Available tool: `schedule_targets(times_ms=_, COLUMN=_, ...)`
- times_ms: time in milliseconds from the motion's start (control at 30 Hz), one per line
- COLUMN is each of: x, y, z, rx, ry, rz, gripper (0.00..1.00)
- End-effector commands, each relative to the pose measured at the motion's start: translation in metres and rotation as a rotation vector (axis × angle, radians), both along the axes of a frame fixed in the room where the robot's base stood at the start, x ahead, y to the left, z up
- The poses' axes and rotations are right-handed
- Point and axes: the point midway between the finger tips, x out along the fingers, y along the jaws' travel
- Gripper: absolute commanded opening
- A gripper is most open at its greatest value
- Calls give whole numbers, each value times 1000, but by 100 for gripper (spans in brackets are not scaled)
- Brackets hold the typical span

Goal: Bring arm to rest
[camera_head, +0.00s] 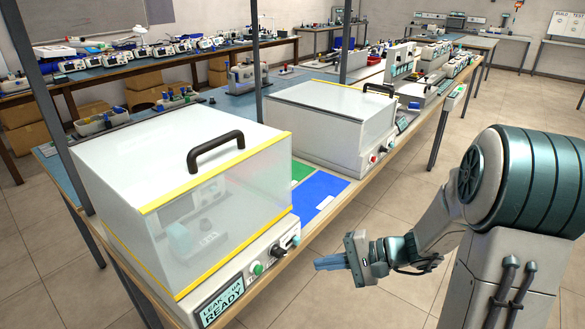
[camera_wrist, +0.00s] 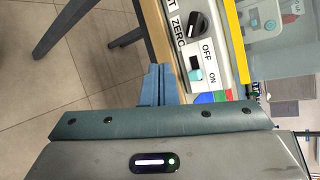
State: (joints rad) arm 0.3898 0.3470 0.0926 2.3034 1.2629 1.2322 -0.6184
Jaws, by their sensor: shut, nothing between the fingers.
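My gripper (camera_head: 331,263) is shut and empty, with its blue fingers held together. It is in the air off the front edge of the bench, to the right of the near test box (camera_head: 185,235). In the wrist view the blue fingers (camera_wrist: 158,84) point toward the box's control panel (camera_wrist: 195,40), with its black knob and OFF/ON switch. I see no contact between fingers and panel. My arm is bent, with the forearm reaching left from the large teal shoulder at the right of the head view.
The near box's lid (camera_head: 185,150) is down and its display (camera_head: 222,300) reads READY. A second closed box (camera_head: 330,125) stands farther along the bench. Green and blue mats (camera_head: 318,192) lie between them. The floor (camera_head: 395,195) beside the bench is clear.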

Motion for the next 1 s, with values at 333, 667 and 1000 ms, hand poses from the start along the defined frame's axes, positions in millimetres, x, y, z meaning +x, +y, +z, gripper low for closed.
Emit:
schedule_targets(times_ms=333, x=-71, y=9, z=61, rx=-344, ry=-8, rz=247, gripper=0)
schedule_targets(times_ms=667, x=-133, y=-31, z=131, rx=-876, ry=-140, rz=404, gripper=0)
schedule_targets(times_ms=1000, x=-148, y=-71, z=185, rx=-1211, ry=-320, rz=394, gripper=0)
